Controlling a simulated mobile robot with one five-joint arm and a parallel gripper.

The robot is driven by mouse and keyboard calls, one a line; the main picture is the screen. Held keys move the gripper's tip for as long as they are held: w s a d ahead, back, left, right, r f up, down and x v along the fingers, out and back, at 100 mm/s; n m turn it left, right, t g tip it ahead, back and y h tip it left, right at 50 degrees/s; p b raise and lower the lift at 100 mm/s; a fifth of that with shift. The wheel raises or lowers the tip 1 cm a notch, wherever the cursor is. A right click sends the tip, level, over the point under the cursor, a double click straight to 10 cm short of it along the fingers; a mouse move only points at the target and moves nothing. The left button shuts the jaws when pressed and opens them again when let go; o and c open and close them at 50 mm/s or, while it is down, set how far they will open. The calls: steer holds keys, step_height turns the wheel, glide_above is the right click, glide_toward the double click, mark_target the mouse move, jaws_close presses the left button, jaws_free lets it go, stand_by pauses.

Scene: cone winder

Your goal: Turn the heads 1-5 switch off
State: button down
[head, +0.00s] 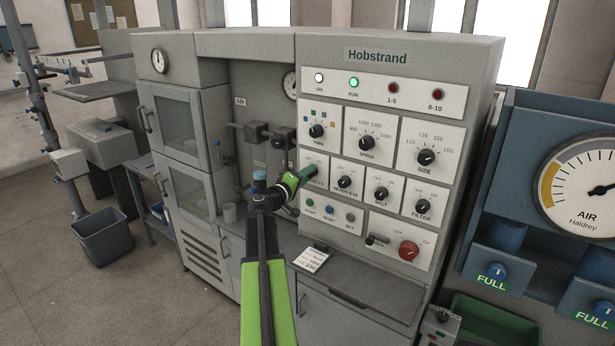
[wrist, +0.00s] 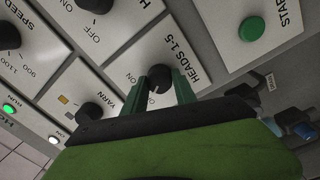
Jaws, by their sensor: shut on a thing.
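The heads 1-5 switch is a small black knob (wrist: 159,76) on a white plate, which reads HEADS 1-5 in the wrist view. My gripper (wrist: 160,88) has its two dark green fingers on either side of this knob and is shut on it. In the head view my gripper (head: 306,173) reaches the left end of the lower knob row and hides the knob. The ON lettering shows beside the knob in the wrist view; which way its pointer faces I cannot tell.
Close by are the yarn knob (head: 316,131), the heads 6-10 knob (head: 344,182) and a green start button (head: 310,203). The white ON lamp (head: 319,77) and green RUN lamp (head: 353,82) are lit. The 1-5 lamp (head: 393,87) is dark red. A red rotary switch (head: 409,251) sits lower right.

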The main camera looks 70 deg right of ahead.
steer(key=shift+w+r+n, duration=0.1)
steer(key=shift+n, duration=0.2)
steer(key=c, duration=1)
jaws_free()
steer(key=shift+d, duration=0.1)
steer(key=v, duration=1.7)
steer(key=shift+a+f+b, duration=0.25)
steer(key=shift+a+b, duration=0.05)
steer(key=shift+b, duration=0.05)
